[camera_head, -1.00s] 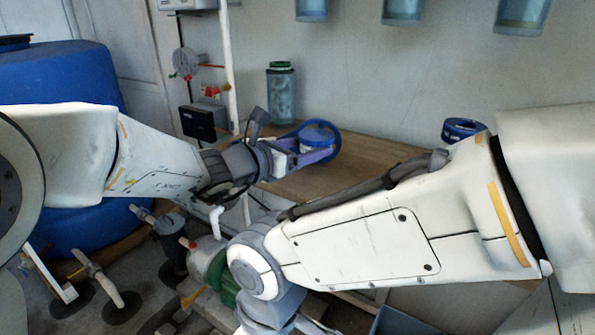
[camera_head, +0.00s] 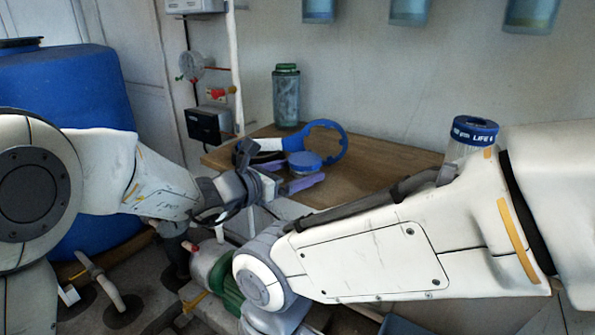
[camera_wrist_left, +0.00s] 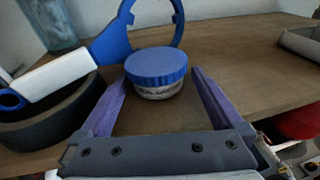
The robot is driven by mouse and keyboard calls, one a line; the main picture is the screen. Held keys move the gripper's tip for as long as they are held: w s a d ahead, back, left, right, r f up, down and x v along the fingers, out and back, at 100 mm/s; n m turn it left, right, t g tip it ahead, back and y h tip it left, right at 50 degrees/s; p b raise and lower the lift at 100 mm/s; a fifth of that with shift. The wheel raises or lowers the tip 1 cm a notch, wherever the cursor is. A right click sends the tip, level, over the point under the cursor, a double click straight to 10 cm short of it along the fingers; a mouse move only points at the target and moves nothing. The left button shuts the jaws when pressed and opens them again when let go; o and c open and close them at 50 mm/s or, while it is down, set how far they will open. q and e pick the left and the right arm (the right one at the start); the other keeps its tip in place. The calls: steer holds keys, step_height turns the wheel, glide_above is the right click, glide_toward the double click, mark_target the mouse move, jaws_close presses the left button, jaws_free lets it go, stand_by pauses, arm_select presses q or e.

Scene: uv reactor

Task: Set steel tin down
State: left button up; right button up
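The steel tin (camera_head: 305,161) is a short round tin with a blue lid. It stands upright on the wooden bench (camera_head: 385,160), and its pale side shows below the lid in the left wrist view (camera_wrist_left: 158,91). My left gripper (camera_head: 297,172) is open, its purple fingers spread wide. In the left wrist view the fingertips (camera_wrist_left: 160,76) lie on either side of the tin, with a gap at the right; I cannot tell whether the left finger touches it. My right arm crosses the front of the head view, but its gripper is out of view.
A blue ring-headed wrench (camera_head: 343,145) with a white handle lies just behind the tin. A dark round band (camera_wrist_left: 60,118) is left of the fingers. A green-capped jar (camera_head: 286,98) stands at the back. A blue-lidded clear jar (camera_head: 467,140) is at the right.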

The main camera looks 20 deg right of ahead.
arm_select(q)
steer(key=shift+a, duration=0.1)
steer(key=p+v, duration=0.1)
steer(key=v, duration=1.1)
steer(key=shift+p, duration=0.3)
